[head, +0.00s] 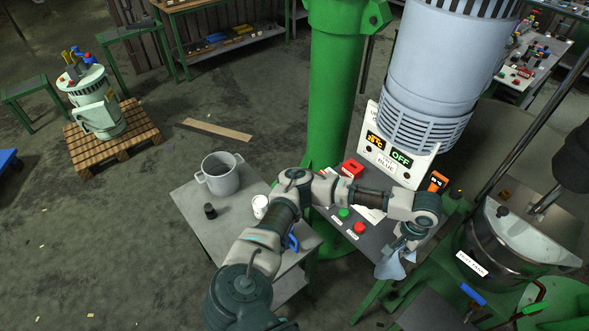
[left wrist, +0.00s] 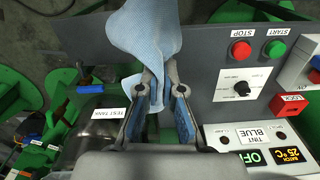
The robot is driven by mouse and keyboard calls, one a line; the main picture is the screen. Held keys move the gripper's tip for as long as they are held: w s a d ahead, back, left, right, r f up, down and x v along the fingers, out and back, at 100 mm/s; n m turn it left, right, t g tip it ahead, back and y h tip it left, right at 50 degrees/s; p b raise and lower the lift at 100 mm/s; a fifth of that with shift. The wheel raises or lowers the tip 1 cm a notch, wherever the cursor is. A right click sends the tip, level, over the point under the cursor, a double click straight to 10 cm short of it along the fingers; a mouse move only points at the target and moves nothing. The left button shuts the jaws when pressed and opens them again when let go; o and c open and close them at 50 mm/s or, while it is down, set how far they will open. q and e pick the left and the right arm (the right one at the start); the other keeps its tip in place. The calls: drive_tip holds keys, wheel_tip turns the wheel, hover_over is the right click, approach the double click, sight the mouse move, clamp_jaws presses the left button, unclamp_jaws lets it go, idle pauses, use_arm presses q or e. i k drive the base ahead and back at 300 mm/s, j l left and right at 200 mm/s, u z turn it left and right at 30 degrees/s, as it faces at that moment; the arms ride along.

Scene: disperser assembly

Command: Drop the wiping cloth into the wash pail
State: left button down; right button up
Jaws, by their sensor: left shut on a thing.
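The wiping cloth (head: 388,268) is light blue and hangs from my left gripper (head: 406,241) at the right end of the arm. In the left wrist view the cloth (left wrist: 145,35) is pinched between the fingertips of my left gripper (left wrist: 162,80) and drapes to both sides. The wash pail (head: 221,175) is a grey two-handled pot standing upright on a small grey table (head: 195,208). It is well left of my gripper, and its inside looks empty. My right gripper does not show.
A black cup (head: 210,211) and a white cup (head: 260,206) stand near the pail. My left arm spans the space between table and control panel (head: 340,228). A steel test tank (head: 510,240) stands right of the cloth. A green column (head: 333,90) rises behind my arm.

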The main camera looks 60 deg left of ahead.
sight(220, 169)
drive_tip(key=u, duration=1.65)
